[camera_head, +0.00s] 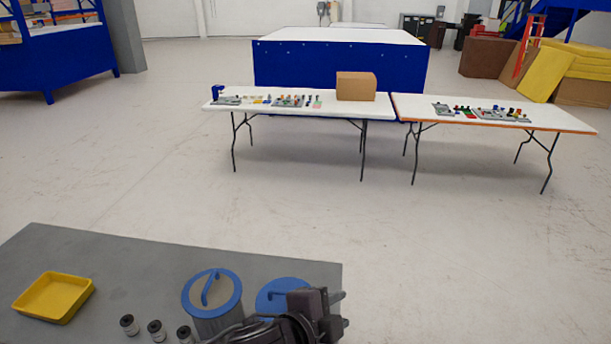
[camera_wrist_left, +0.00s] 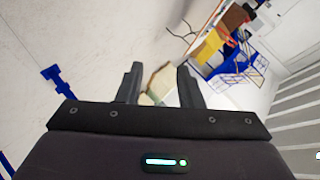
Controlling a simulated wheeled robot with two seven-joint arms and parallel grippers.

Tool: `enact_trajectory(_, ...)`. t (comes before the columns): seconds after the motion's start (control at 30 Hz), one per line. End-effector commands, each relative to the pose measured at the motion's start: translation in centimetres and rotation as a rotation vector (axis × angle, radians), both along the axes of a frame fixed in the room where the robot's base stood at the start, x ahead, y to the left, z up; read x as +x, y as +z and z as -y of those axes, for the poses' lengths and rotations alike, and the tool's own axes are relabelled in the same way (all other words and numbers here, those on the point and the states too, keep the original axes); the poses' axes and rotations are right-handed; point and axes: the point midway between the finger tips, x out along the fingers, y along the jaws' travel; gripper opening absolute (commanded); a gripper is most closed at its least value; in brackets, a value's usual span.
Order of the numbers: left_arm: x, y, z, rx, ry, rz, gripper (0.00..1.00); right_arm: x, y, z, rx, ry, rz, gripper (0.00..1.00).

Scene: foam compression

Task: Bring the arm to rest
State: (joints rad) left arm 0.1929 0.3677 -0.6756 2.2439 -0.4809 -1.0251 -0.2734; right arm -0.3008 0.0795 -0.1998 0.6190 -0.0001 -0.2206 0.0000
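My left gripper (camera_head: 340,310) is at the lower middle of the head view, over the right front part of the grey table (camera_head: 120,252). In the left wrist view the two fingers of the left gripper (camera_wrist_left: 160,75) stand apart, so it is open. A pale tan block-like shape (camera_wrist_left: 160,84) shows between them; it looks like background, and I see nothing held in the head view. My right gripper is in neither view.
Several small dark-topped jars (camera_head: 156,330) and a yellow tray (camera_head: 54,297) are further left. Open floor lies beyond.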

Motion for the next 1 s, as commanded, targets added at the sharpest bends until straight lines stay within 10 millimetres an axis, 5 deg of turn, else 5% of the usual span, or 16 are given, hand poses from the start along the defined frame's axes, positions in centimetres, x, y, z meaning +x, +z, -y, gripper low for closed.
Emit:
enact_trajectory(0.17,-0.6,-3.7,-8.7,-0.182,0.481,-0.339,0.33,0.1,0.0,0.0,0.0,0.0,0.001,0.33)
enact_trajectory(0.3,-3.0,-7.1,-14.7,-0.252,0.786,-0.548,0.33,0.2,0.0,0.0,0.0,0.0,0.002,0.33)
enact_trajectory(0.5,-7.4,-10.6,-20.6,-0.293,1.098,-0.753,0.33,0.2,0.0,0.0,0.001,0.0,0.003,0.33)
enact_trajectory(0.7,-12.3,-12.9,-24.9,-0.307,1.349,-0.908,0.33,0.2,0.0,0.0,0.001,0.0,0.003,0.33)
enact_trajectory(1.0,-10.1,-24.8,-24.3,-0.279,1.338,-0.926,0.33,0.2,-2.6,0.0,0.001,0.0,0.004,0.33)
